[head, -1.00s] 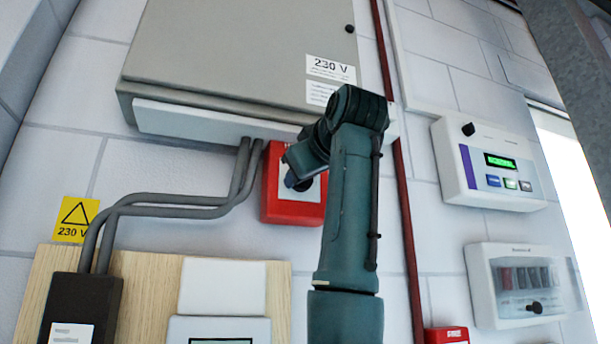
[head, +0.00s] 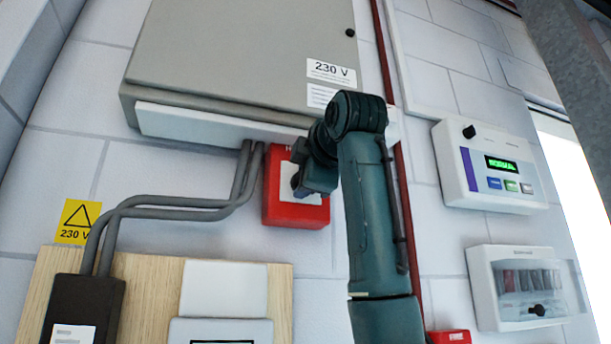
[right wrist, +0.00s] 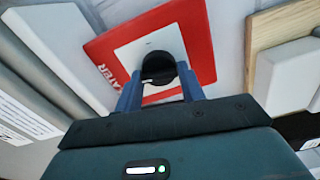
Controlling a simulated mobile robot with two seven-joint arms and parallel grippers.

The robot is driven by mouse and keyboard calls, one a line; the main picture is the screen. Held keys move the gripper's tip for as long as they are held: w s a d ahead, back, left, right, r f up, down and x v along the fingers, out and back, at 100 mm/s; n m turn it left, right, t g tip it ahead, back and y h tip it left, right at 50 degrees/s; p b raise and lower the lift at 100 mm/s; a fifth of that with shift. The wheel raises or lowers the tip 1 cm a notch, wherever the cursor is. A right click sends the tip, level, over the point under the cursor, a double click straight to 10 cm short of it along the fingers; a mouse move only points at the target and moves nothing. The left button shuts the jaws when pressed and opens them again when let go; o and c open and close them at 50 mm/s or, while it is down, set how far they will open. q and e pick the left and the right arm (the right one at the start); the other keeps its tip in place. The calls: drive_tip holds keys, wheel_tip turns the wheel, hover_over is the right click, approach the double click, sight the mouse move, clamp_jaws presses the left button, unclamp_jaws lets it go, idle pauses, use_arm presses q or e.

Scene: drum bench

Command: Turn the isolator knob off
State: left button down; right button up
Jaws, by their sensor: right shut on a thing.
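A red box (head: 284,214) with a white front plate hangs on the wall under the grey cabinet. In the right wrist view the red box (right wrist: 201,45) carries a label of which I read "ATER". A round black knob (right wrist: 158,66) stands out from its white plate. My right gripper (right wrist: 159,84) is shut on this knob, one blue finger on each side. In the head view my right gripper (head: 299,188) is in front of the box and hides most of the plate and the knob. The knob's pointer direction is not readable. My left gripper is not in view.
The grey cabinet (head: 235,50) with a 230 V label is just above. Grey conduits (head: 170,205) run left of the box, and a red pipe (head: 408,215) runs to its right. A wooden board (head: 150,290) with devices is below left. Two white panels are at right.

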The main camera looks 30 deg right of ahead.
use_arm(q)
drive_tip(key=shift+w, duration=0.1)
use_arm(e)
drive_tip(key=shift+n, duration=0.6)
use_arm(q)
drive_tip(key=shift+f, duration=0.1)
use_arm(e)
drive_tip(key=o, duration=1)
drive_tip(key=shift+c, duration=0.2)
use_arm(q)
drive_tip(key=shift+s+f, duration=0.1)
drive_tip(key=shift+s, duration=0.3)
use_arm(e)
drive_tip(key=shift+s, duration=0.1)
